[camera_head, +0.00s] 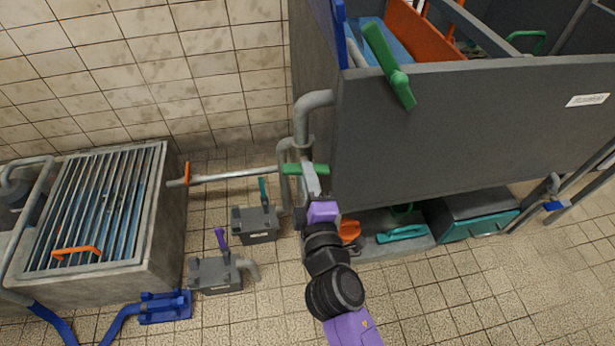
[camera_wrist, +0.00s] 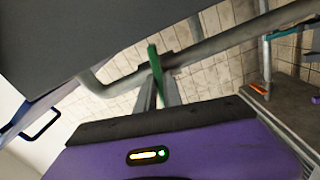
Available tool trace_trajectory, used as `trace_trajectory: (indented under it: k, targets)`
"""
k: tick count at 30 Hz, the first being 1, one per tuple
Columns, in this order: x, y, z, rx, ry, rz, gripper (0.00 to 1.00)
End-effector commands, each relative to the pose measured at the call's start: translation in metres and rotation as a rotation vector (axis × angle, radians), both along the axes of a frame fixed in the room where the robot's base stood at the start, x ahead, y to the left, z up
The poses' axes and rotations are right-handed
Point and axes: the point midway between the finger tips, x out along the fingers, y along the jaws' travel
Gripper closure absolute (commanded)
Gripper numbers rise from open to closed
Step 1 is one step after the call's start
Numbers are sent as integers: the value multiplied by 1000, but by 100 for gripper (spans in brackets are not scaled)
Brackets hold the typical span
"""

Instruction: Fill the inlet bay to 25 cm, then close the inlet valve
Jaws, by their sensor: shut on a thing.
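A green valve lever (camera_head: 290,169) sits on the grey pipework at the left side of the large grey tank. My gripper (camera_head: 309,177) is shut on this lever. In the wrist view the lever (camera_wrist: 154,62) stands between my two fingers, in front of a grey pipe (camera_wrist: 225,40). Blue water (camera_head: 370,34) shows inside the tank (camera_head: 450,125), beside an orange partition (camera_head: 425,30). A second green lever (camera_head: 388,65) is at the tank's top edge. No level reading is legible, and I cannot tell which part is the inlet bay.
A grated basin (camera_head: 158,205) with an orange handle (camera_head: 77,252) stands at the left. Two small grey pump boxes, one with a purple lever (camera_head: 221,239) and one with a teal lever (camera_head: 262,190), stand on the floor. The tiled floor at lower right is clear.

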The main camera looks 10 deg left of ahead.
Motion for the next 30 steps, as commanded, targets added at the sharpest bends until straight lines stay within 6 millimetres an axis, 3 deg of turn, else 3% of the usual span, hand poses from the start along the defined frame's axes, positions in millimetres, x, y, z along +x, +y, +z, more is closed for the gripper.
trace_trajectory:
  k: [15, 30]
  targets:
    - [0, -1, -3, 367, 106, -1, 100]
    - [0, 0, -2, 483, 141, -1, 100]
